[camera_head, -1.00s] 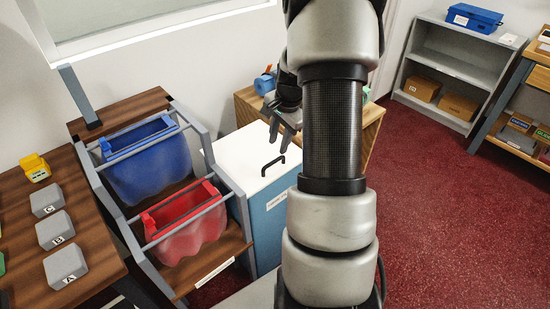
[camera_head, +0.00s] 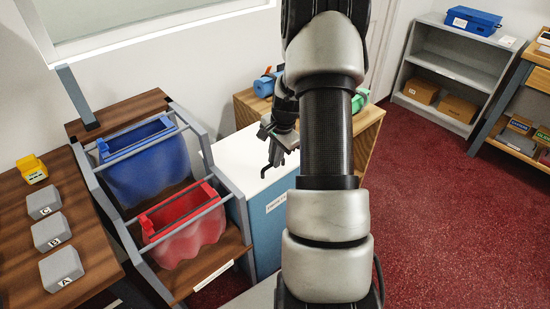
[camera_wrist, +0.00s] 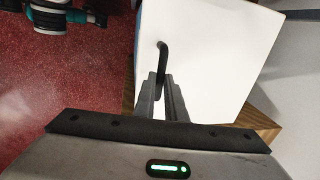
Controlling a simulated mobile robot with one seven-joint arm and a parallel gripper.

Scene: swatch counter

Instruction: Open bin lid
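The bin (camera_head: 268,222) has a blue body, a white lid (camera_head: 235,158) and a black bar handle (camera_head: 266,163) on top. The lid lies flat and closed. In the wrist view the white lid (camera_wrist: 205,55) fills the middle, with the handle (camera_wrist: 162,58) standing out between my fingertips. My gripper (camera_head: 277,146) is at the handle, above the lid's right part. In the wrist view my gripper (camera_wrist: 161,82) has its two fingers close together, one on each side of the handle, apparently shut on it. My arm hides part of the bin's right side in the head view.
Left of the bin, a rack holds a blue basket (camera_head: 150,165) and a red basket (camera_head: 185,225). A wooden cabinet (camera_head: 368,118) stands behind the bin. Grey shelves (camera_head: 450,68) stand at the back right. The red floor (camera_head: 450,220) on the right is clear.

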